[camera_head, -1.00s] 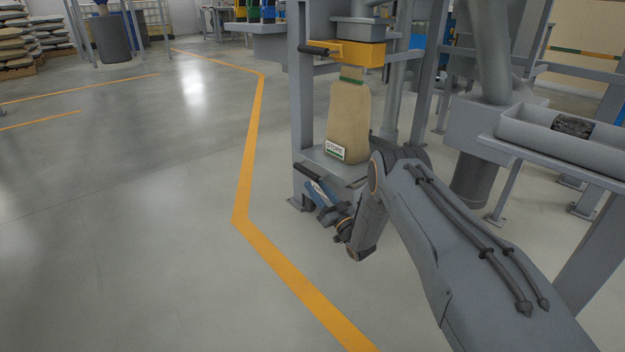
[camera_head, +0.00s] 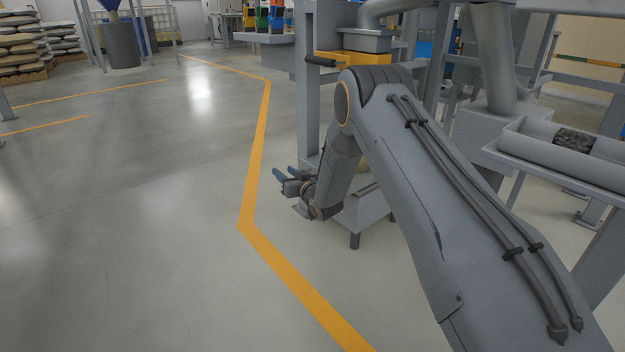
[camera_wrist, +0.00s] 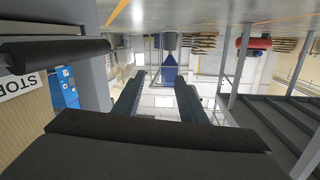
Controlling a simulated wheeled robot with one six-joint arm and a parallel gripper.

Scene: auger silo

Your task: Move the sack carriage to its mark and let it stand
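The sack carriage (camera_head: 366,207) shows as a low grey platform on short legs, partly hidden behind my arm in the head view. The sack is almost wholly hidden there. In the wrist view a brown sack (camera_wrist: 32,118) with a white label stands at the left edge, and a dark handle bar (camera_wrist: 55,52) lies in front of it. My gripper (camera_head: 284,180) is left of the platform in the head view. In the wrist view its two fingers (camera_wrist: 158,98) are apart with nothing between them, and the bar is outside them. The mark is not identifiable.
A yellow unit (camera_head: 365,64) with a black lever (camera_head: 320,61) hangs on the grey frame (camera_head: 308,105). A trough (camera_head: 560,146) is at the right. A yellow floor line (camera_head: 257,165) runs left of the gripper. Open floor lies at the left.

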